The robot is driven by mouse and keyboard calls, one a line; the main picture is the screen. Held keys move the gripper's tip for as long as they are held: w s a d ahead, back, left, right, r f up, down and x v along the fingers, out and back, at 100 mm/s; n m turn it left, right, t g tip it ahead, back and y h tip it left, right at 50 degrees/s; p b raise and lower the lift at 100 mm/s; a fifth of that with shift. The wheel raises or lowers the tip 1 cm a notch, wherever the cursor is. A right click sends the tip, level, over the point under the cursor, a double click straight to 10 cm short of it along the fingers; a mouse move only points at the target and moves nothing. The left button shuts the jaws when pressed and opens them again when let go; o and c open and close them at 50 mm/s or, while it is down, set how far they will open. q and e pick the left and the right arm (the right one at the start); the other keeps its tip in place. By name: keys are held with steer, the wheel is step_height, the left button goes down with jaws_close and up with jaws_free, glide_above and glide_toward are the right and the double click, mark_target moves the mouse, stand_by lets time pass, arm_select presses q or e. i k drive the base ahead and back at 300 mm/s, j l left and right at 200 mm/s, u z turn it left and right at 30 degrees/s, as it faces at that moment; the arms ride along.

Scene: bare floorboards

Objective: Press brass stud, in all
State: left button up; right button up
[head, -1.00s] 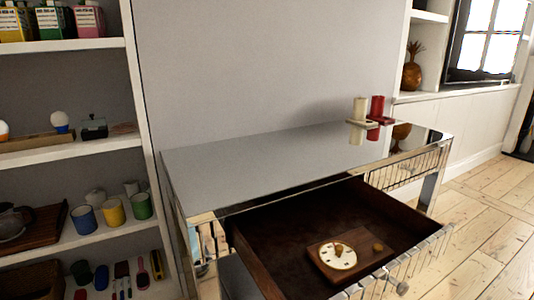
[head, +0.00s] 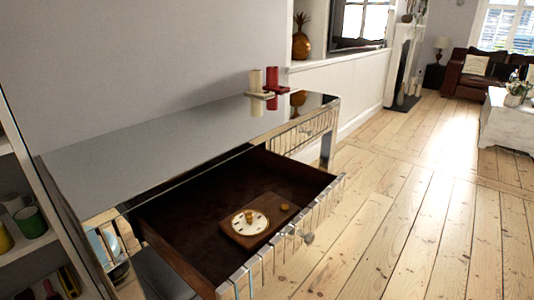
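A wooden board (head: 236,238) lies inside the open drawer (head: 190,205) of a mirrored console table. On the board is a round white dial (head: 240,228) with small brass-coloured pieces (head: 249,217) standing on it. A separate small round brass stud (head: 285,207) sits on the board to the right of the dial. Whether the stud is pressed in or raised is too small to tell. Neither of my grippers shows in the head view.
The mirrored table top (head: 170,140) holds a cream candle (head: 255,80) and a red candle (head: 272,80) at its back right. The drawer front (head: 290,245) with a knob (head: 308,238) juts out. White shelves stand at left. Open floorboards (head: 400,230) lie to the right.

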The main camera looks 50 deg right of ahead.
mark_target(284, 208)
steer(key=z, duration=1.7)
